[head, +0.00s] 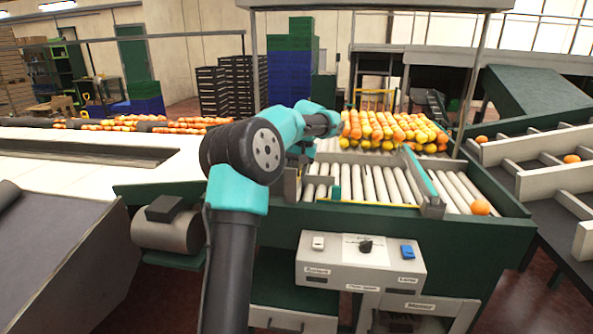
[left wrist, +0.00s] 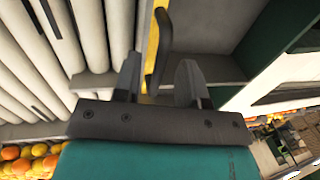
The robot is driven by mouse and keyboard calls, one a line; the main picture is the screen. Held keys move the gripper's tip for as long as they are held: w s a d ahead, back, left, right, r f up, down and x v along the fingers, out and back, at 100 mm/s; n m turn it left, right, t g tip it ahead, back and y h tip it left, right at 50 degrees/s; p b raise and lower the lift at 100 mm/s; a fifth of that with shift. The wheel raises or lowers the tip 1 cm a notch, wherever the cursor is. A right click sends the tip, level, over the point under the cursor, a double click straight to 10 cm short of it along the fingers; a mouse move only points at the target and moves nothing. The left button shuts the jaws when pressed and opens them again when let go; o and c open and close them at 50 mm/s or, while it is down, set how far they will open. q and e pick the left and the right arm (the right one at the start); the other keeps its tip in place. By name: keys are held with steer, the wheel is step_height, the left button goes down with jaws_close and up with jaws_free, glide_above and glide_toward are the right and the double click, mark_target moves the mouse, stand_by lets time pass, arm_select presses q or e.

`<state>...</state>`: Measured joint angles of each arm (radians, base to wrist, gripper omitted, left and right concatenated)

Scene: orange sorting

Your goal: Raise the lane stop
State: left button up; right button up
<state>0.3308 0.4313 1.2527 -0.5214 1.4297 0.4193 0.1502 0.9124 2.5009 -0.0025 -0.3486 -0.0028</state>
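A thin yellow bar (head: 375,204), which looks like the lane stop, lies low across the near end of the grey rollers. In the left wrist view a yellow strip (left wrist: 153,38) runs beside the rollers, with a dark curved lever (left wrist: 158,55) in front of it. My left gripper (left wrist: 158,80) is open, and the lever's lower end lies between or just beyond its fingertips. I cannot tell whether they touch. In the head view my left gripper (head: 293,186) is at the left end of the roller bed, partly hidden by my arm. My right gripper is not in view.
Many oranges and lemons (head: 385,130) crowd the far end of the rollers (head: 375,183). One orange (head: 480,207) sits in the right lane, past a teal-topped divider (head: 420,175). A control box (head: 360,262) with switches and a knob is mounted in front.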

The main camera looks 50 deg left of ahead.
arm_select(q)
steer(key=shift+f, duration=0.1)
steer(key=shift+c, duration=0.2)
jaws_close()
stand_by(0.4)
